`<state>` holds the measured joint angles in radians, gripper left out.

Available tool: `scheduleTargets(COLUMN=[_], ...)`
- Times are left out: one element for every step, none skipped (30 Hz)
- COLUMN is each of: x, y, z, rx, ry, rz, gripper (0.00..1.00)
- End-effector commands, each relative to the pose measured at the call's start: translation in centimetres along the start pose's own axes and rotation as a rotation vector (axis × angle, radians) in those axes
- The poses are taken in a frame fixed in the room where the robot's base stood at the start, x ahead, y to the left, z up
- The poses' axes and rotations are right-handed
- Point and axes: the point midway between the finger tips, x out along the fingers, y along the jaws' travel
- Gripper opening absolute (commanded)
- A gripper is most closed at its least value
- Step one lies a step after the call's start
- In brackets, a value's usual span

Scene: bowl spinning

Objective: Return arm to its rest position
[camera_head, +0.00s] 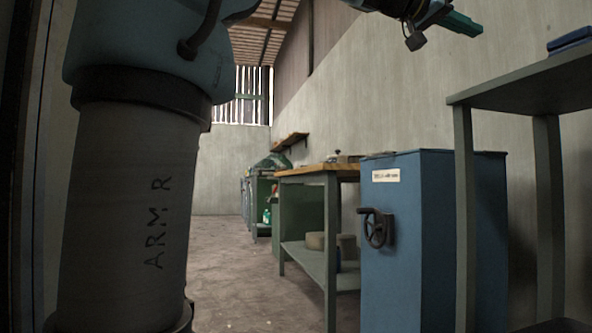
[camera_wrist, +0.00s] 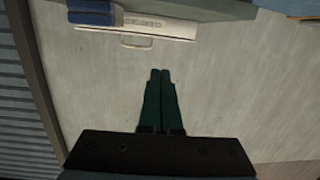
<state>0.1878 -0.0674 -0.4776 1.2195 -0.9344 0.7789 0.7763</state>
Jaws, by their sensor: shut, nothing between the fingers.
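My gripper (camera_head: 465,24) is at the top right of the head view, raised high in front of the pale wall. Its dark green fingers are together and empty. In the wrist view, the two fingers of my gripper (camera_wrist: 160,74) lie side by side against the pale surface, with nothing between them. My arm fills the left of the head view and runs along its top edge; the part linking it to the gripper is partly out of frame.
A grey-green shelf stand (camera_head: 545,82) at the right carries a blue item (camera_head: 571,38). A blue cabinet (camera_head: 432,235) with a black handwheel (camera_head: 376,228) stands beside a wood-topped bench (camera_head: 318,171). The floor (camera_head: 236,270) in the middle is clear. A white lettered object (camera_wrist: 160,27) shows ahead of the fingers.

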Motion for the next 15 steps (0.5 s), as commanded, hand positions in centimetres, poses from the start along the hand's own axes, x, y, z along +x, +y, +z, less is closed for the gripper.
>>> scheduleTargets(x=[0.1, 0.2, 0.3, 0.4, 0.5, 0.5, 0.5, 0.6, 0.6, 0.5, 0.5, 0.3, 0.2, 0.0, -0.4], y=[-0.8, -1.3, -1.9, -2.4, -3.0, -3.8, -4.5, -5.2, -6.2, -6.9, -7.8, -8.9, -9.8, -10.7, -12.1], z=[0.4, 0.8, 1.3, 1.7, 2.2, 2.8, 3.5, 4.0, 5.0, 5.7, 6.5, 7.7, 8.6, 9.6, 11.2], rx=[-0.012, -0.02, -0.03, -0.039, -0.049, -0.062, -0.074, -0.086, -0.104, -0.116, -0.132, -0.152, -0.169, -0.186, -0.214], ry=[-0.016, -0.026, -0.039, -0.05, -0.064, -0.08, -0.095, -0.109, -0.131, -0.148, -0.167, -0.193, -0.214, -0.237, -0.271], rz=[-0.014, -0.024, -0.035, -0.046, -0.058, -0.074, -0.089, -0.104, -0.124, -0.14, -0.158, -0.183, -0.203, -0.225, -0.258], gripper=[0.0, 0.0, 0.0, 0.0, 0.0, 0.0, 0.0, 0.0, 0.0, 0.0, 0.0, 0.0, 0.0, 0.0, 0.0])
